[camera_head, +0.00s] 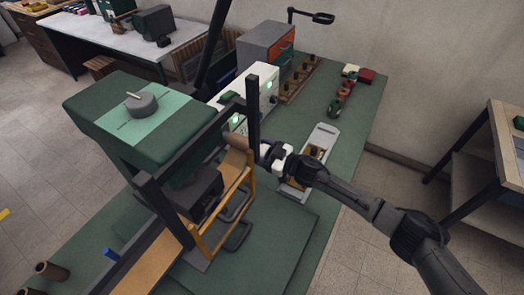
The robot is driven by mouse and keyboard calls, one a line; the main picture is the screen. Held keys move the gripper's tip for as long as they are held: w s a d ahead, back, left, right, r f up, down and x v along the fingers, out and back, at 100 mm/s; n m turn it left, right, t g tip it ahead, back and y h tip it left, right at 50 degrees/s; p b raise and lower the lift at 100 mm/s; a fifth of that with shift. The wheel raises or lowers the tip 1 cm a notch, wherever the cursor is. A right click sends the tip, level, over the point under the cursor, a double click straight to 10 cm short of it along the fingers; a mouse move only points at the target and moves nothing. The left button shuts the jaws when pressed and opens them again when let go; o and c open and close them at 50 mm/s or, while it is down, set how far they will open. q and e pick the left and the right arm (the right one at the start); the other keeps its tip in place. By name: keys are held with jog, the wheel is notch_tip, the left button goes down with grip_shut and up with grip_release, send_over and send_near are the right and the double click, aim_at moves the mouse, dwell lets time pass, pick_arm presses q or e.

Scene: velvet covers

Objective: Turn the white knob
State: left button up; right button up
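My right arm comes in from the lower right. Its gripper (266,149) is at the front of the machine, between the upright dark post and the grey tray. A small white part (279,158) shows at the gripper; I cannot tell whether it is the white knob or part of the gripper. The fingers are small and partly hidden, so their opening is unclear. The white box (262,88) with green lights stands behind the post. My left gripper is not in view.
A grey tray (321,138) lies under and beside my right wrist. An orange frame (222,222) stands below the machine. A grey and orange box (266,44), a wooden rack (301,75) and a desk lamp (311,17) are at the back.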

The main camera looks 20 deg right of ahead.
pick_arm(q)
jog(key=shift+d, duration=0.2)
pick_arm(e)
jog(key=shift+c, duration=1.3)
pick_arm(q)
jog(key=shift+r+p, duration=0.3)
pick_arm(e)
jog(key=shift+n, duration=1.1)
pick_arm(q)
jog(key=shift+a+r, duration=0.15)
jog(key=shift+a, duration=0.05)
pick_arm(e)
jog(key=n, duration=0.2)
jog(key=shift+a+n, duration=0.1)
jog(key=shift+n, duration=0.3)
jog(key=n, duration=0.3)
jog(key=shift+s+f, duration=0.1)
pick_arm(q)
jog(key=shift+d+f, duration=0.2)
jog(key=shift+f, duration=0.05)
pick_arm(e)
jog(key=shift+a+n, duration=0.1)
jog(key=shift+n, duration=1.7)
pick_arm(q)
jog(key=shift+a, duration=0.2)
